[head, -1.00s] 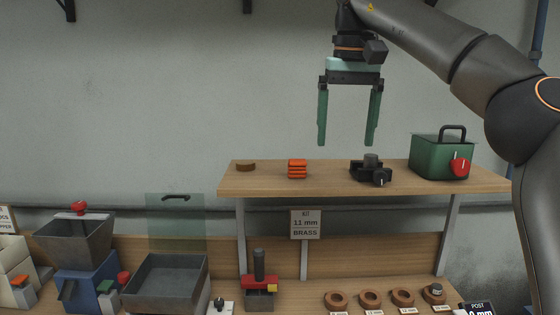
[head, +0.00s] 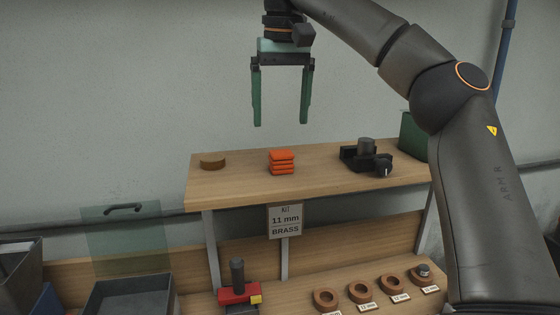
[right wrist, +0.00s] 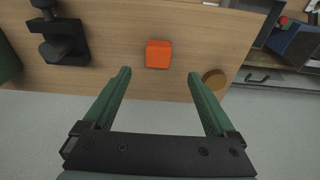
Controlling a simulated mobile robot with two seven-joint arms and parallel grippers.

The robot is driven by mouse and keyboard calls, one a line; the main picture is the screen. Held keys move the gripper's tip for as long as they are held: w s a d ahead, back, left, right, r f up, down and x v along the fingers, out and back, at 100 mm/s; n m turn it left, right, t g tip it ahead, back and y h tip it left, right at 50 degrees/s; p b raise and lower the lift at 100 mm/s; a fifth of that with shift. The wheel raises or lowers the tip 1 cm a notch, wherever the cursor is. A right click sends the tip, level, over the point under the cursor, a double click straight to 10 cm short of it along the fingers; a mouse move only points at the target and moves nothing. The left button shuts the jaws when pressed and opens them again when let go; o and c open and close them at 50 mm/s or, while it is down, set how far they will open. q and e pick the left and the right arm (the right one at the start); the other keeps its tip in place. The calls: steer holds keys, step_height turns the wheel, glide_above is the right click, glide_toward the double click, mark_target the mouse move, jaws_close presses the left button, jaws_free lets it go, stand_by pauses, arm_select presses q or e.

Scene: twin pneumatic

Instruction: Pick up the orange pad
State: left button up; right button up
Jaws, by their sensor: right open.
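The orange pad (head: 282,155) is the top of a small stack of orange pads on the wooden upper shelf (head: 235,185). From above, in the right wrist view, it shows as one orange square (right wrist: 158,54). My right gripper (head: 281,124) is open and empty, pointing down above the stack with clear air between. In the right wrist view its two green fingers (right wrist: 160,72) stand wide apart, and the pad lies beyond the tips, between their lines. My left gripper is not in view.
On the shelf, a round brown disc (head: 213,163) lies left of the stack and a black clamp-like device (head: 366,157) stands right of it. A green box (head: 414,137) is partly hidden by my right arm. A sign (head: 285,220) hangs from the shelf's front edge.

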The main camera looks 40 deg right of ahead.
mark_target(281, 152)
steer(key=f, duration=0.3)
steer(key=shift+w+d+f, duration=0.1)
steer(key=shift+w+f, duration=0.1)
steer(key=shift+w, duration=0.1)
steer(key=shift+w+d+f, duration=0.15)
steer(key=shift+d+f, duration=0.05)
steer(key=shift+f, duration=1.25)
steer(key=shift+w+d+f, duration=0.1)
steer(key=shift+d+f, duration=0.05)
steer(key=shift+f, duration=1.25)
steer(key=c, duration=1.4)
steer(key=shift+r, duration=0.2)
steer(key=shift+c, duration=0.2)
step_height(281, 152, up, 10)
steer(key=shift+f, duration=0.15)
